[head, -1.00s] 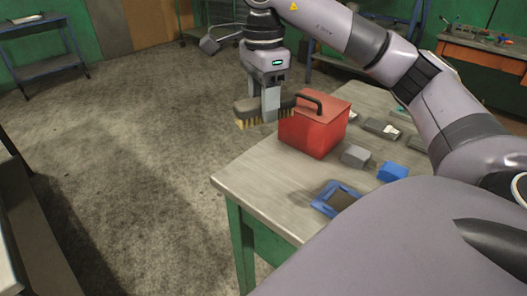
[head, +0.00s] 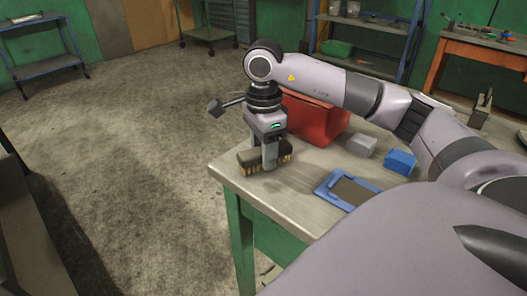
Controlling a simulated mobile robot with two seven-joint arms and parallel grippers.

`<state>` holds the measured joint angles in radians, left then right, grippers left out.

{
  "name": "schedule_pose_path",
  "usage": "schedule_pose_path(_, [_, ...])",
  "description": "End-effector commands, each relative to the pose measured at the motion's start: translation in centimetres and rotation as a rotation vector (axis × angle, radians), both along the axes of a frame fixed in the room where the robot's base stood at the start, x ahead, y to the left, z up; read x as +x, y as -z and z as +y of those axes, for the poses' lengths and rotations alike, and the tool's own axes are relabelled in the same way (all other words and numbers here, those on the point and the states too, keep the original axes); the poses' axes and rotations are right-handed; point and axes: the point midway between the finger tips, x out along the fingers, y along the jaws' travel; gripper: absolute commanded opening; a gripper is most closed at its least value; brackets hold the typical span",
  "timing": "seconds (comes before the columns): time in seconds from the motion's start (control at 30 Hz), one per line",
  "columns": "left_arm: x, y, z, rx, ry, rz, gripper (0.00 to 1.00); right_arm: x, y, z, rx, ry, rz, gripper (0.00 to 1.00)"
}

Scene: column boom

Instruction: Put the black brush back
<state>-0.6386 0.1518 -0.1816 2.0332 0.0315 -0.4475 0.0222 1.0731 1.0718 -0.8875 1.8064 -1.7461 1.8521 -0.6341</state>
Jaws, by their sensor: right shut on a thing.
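My right gripper (head: 270,158) points down and is shut on the black brush (head: 250,160). The brush has a dark back and tan bristles facing down. It is held level over the near left corner of the table (head: 300,170). I cannot tell whether the bristles touch the tabletop. A blue frame (head: 328,193) with a dark middle lies flat on the table, to the right of the brush and apart from it. My left gripper is not in view.
A red toolbox (head: 318,122) stands behind my right gripper, partly hidden by my arm. A grey block (head: 361,145) and a blue block (head: 400,161) sit to its right. The tabletop between brush and blue frame is bare. Open floor (head: 120,150) lies left.

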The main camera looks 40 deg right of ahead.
Motion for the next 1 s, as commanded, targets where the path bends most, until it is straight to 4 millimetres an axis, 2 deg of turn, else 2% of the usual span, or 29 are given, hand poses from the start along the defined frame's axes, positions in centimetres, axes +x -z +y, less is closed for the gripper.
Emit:
schedule_pose_path(0.37, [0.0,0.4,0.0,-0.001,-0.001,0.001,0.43,0.0,0.6,0.0,0.0,0.0,-0.002,0.12])
schedule_pose_path(0.4, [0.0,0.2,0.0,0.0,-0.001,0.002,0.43,0.0,0.4,0.0,0.0,0.0,-0.002,0.58])
schedule_pose_path(0.43, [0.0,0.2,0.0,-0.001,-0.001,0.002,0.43,0.0,0.4,0.0,0.0,0.0,-0.002,0.67])
schedule_pose_path(0.47, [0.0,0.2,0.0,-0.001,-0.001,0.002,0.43,0.0,0.4,0.0,-0.001,0.0,-0.002,0.7])
schedule_pose_path(0.8, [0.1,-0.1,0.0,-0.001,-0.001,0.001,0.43,0.0,0.1,0.0,0.0,0.0,-0.002,0.7])
schedule_pose_path(0.87, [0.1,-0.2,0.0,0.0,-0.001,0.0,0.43,0.1,-0.4,0.0,0.001,0.0,-0.003,0.7])
schedule_pose_path(1.0, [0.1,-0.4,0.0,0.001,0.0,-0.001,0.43,0.1,-2.9,0.0,0.0,0.001,-0.006,0.7])
